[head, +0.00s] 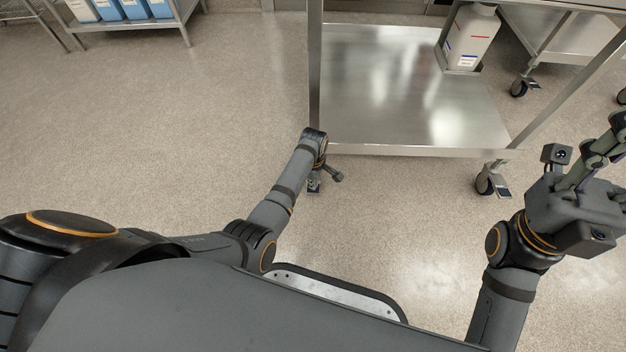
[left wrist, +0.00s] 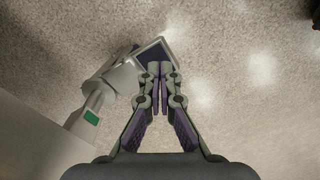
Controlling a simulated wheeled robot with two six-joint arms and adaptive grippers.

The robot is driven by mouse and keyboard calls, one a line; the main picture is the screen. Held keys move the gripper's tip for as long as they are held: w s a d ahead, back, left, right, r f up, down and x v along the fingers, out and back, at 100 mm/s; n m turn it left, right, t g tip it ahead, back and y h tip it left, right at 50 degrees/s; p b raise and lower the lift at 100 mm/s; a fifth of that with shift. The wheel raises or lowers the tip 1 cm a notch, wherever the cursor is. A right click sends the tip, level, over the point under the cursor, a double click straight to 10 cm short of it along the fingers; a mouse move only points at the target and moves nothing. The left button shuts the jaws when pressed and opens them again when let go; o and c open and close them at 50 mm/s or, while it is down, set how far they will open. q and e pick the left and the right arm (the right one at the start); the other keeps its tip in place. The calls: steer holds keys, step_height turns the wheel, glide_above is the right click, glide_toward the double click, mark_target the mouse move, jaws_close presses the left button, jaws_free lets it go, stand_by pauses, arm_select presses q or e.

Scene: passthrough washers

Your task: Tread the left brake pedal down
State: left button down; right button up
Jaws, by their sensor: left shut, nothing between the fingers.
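The left brake pedal (head: 314,187) is a small dark pad in a metal frame on the cart's front left caster, low by the floor. In the left wrist view the dark pad (left wrist: 155,51) sits on a grey caster housing with a green mark. My left gripper (left wrist: 158,68) is shut and empty, its fingertips overlapping the pad's near edge; I cannot tell whether they touch it. In the head view my left gripper (head: 333,175) is small and partly hidden by its wrist. My right gripper (head: 604,150) is raised at the right, partly cut off by the picture edge.
The steel cart's lower shelf (head: 390,95) lies above the casters and carries a white jug (head: 470,38). The front right caster (head: 487,181) has its own pedal. A rack with blue boxes (head: 133,8) stands at the back left. The floor at left is clear.

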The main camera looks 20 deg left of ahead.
arm_select(q)
steer(key=shift+f, duration=0.1)
stand_by(0.5)
steer(key=shift+f+b, duration=0.9)
steer(key=shift+f, duration=0.65)
step_height(320, 180, up, 8)
steer(key=p, duration=0.9)
steer(key=shift+r, duration=0.2)
steer(key=shift+f, duration=0.15)
